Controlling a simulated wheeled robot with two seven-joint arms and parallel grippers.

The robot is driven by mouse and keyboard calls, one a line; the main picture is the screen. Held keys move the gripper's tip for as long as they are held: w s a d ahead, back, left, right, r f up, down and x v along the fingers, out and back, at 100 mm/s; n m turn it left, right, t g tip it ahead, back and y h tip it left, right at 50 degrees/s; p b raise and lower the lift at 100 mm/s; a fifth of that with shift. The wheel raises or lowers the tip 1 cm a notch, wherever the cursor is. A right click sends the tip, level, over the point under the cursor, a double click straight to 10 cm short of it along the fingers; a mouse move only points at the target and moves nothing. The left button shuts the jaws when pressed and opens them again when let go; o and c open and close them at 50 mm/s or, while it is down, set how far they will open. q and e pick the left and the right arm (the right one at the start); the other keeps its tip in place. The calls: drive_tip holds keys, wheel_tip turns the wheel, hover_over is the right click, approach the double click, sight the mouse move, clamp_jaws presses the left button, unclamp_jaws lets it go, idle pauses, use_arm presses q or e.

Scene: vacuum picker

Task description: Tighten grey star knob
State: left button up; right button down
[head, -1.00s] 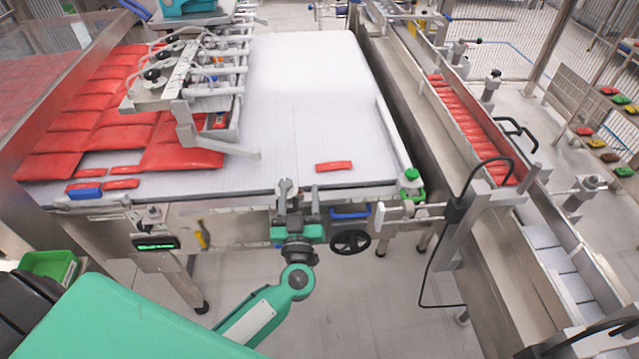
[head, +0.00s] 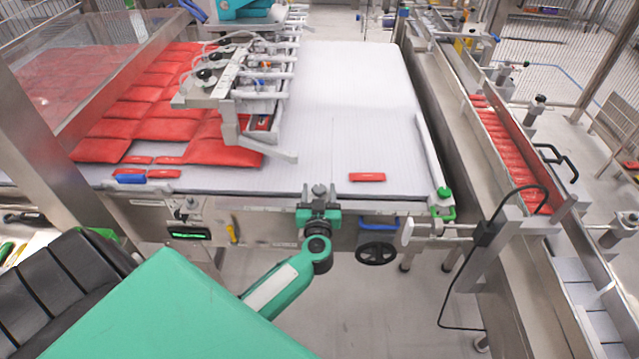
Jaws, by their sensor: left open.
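My left gripper (head: 319,192) is open at the front edge of the white conveyor table (head: 350,110), reached by my green arm from the lower left. A small grey knob-like piece (head: 319,189) shows between or just beyond its fingers. I cannot tell whether this is the star knob or part of the gripper, nor whether the fingers touch it. Another small grey knob (head: 188,206) sits on the front panel, left of the gripper and above the green-lit display (head: 187,233). My right gripper is not in view.
A black handwheel (head: 376,253) and a blue handle (head: 379,222) are right of the gripper. A red pack (head: 367,177) lies alone on the belt; many red packs (head: 130,130) lie left, beside the picker frame (head: 265,95). A side conveyor (head: 470,180) runs along the right.

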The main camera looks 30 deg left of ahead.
use_arm(q)
drive_tip(key=shift+x, duration=1.35)
drive_tip(key=c, duration=1)
drive_tip(key=shift+o, duration=0.2)
drive_tip(key=m+h+p, duration=0.1)
drive_tip(key=p, duration=0.1)
drive_tip(key=m+t+h+p, duration=0.1)
drive_tip(key=h+p, duration=0.1)
drive_tip(key=shift+d+r+t, duration=0.15)
drive_tip(key=shift+r+t, duration=0.15)
drive_tip(key=shift+w+d+f+m+t+h, duration=0.1)
drive_tip(key=shift+f+m+t+h, duration=0.2)
drive_tip(key=shift+m+h, duration=0.25)
drive_tip(key=o, duration=1)
drive_tip(key=shift+c, duration=0.2)
